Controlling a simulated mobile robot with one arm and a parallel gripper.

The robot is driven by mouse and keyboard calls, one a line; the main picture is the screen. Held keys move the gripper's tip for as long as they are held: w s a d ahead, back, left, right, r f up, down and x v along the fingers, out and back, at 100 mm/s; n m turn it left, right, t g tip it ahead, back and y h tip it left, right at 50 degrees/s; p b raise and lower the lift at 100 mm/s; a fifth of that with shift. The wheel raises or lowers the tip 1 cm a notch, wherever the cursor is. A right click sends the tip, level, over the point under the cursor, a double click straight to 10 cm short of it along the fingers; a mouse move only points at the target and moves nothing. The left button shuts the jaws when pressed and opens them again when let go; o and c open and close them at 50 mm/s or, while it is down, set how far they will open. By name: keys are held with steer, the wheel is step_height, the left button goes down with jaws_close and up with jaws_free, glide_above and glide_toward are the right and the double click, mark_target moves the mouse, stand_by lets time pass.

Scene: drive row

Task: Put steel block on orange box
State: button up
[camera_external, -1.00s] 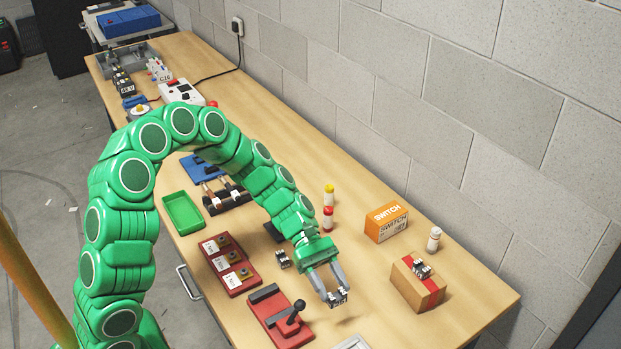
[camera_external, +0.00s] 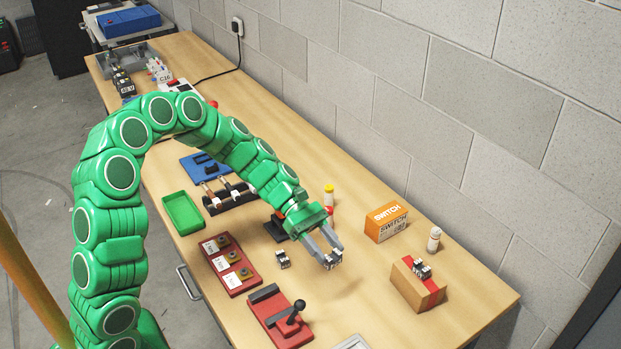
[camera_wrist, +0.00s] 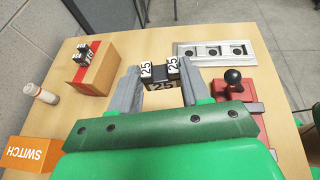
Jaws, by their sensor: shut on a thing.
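My gripper (camera_external: 333,254) is shut on a small dark and grey block (camera_external: 331,265) and holds it above the table. In the wrist view this block (camera_wrist: 162,77) sits between both fingers and bears white labels marked 25. I take it to be the steel block, though its material is hard to tell. The orange box (camera_external: 386,222), orange and white and marked SWITCH, stands on the table to the right of my gripper, apart from it. Its orange side (camera_wrist: 33,153) also shows at the lower left of the wrist view. Its top looks bare.
A brown carton (camera_external: 413,290) with red tape carries a similar small block (camera_external: 422,270). Another small block (camera_external: 283,260) lies left of my gripper. A white bottle (camera_external: 434,239) and red- and yellow-capped bottles stand near the orange box. A red lever unit (camera_external: 277,316) stands in front.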

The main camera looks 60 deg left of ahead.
steer(key=w+a+r+n+t, duration=0.1)
steer(key=w+a+r+t, duration=0.15)
steer(key=w+a, duration=0.35)
steer(key=w+a+r+n+t, duration=0.15)
steer(key=w+a+r, duration=0.25)
steer(key=w, duration=0.4)
glide_above(380, 209)
steer(key=shift+n+y, duration=0.25)
steer(key=shift+y, duration=0.15)
steer(key=shift+s+d+f, duration=0.1)
steer(key=shift+s+f, duration=0.05)
steer(key=shift+f, duration=2.25)
steer(key=shift+s+f, duration=0.1)
steer(key=shift+f, duration=2.3)
steer(key=shift+w+f, duration=0.2)
steer(key=shift+f, duration=0.05)
steer(key=shift+f+g, duration=0.3)
steer(key=shift+f, duration=1.25)
steer(key=o, duration=1.2)
steer(key=shift+f, duration=0.1)
steer(key=shift+o, duration=0.2)
